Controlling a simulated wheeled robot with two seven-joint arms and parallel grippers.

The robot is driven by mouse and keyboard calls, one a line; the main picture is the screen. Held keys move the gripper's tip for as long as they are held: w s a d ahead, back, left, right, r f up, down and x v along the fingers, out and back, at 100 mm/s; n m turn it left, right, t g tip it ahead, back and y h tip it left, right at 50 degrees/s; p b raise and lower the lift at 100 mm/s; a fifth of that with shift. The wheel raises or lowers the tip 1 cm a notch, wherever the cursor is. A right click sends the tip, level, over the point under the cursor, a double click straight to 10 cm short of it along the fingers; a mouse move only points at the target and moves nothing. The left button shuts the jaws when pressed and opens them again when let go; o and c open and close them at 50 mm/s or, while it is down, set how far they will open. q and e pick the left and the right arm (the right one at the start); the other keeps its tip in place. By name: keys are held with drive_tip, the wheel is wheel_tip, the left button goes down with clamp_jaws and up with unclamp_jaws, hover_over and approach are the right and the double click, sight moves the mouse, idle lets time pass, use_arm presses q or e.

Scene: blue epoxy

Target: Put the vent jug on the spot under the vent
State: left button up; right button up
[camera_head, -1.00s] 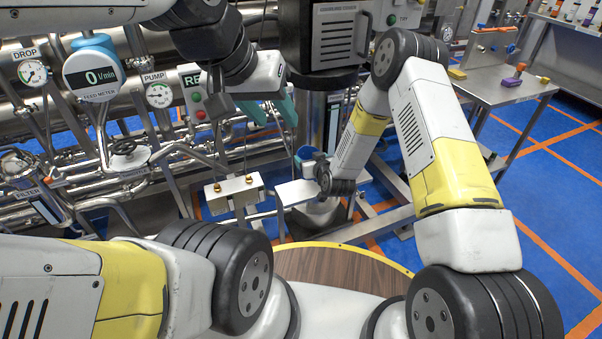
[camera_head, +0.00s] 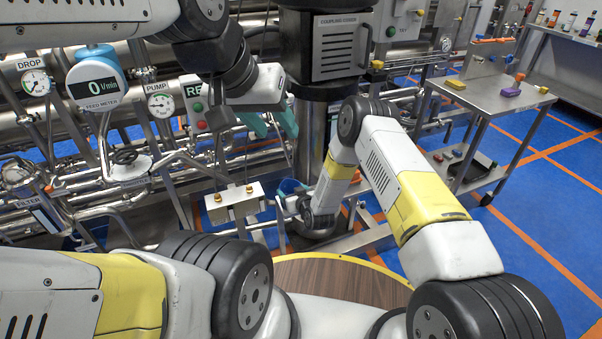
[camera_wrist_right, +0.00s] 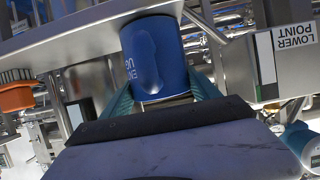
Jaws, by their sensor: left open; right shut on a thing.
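The blue vent jug (camera_wrist_right: 158,58), with part of its white lettering showing, sits between the teal fingers of my right gripper (camera_wrist_right: 163,92) in the right wrist view. The right gripper is shut on it. In the head view a little blue shows beside my right wrist, low at the centre; the wrist hides most of the gripper and jug. My left gripper (camera_head: 269,123) is open and empty, higher up in front of the pipework. I cannot pick out the vent or the spot under it.
A metal rim (camera_wrist_right: 95,30) runs close beside the jug in the wrist view, with a "LOWER POINT" sign (camera_wrist_right: 296,38) to the right. A steel block with brass fittings (camera_head: 233,198) stands left of my right wrist. A steel cart (camera_head: 495,95) stands at the right.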

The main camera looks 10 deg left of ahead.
drive_tip(key=shift+f, duration=0.15)
drive_tip(key=o, duration=1.4)
